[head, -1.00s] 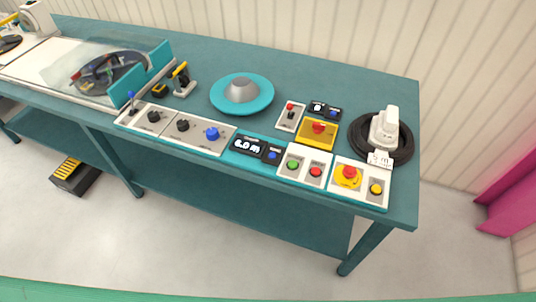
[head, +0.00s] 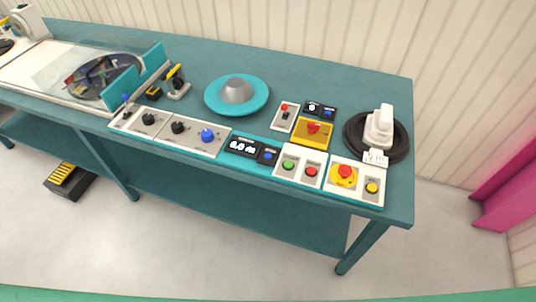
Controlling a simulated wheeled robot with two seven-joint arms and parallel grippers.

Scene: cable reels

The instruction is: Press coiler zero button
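A black length display (head: 243,146) with blurred white digits is set in the front panel of the teal bench. Right beside it is a small dark plate with a blue button (head: 268,156); its label is too small to read. A second, smaller black display (head: 313,107) stands further back, with another blue button (head: 328,113) at its right. I cannot tell from the labels which blue button is the coiler zero. Neither of my grippers is in view, and nothing covers the buttons.
Close to the front blue button are a green button (head: 289,165), a red button (head: 311,171) and a red emergency stop (head: 345,171). A blue knob (head: 207,135) is to its left. A teal cone disc (head: 237,94) and a black coil (head: 354,134) stand behind.

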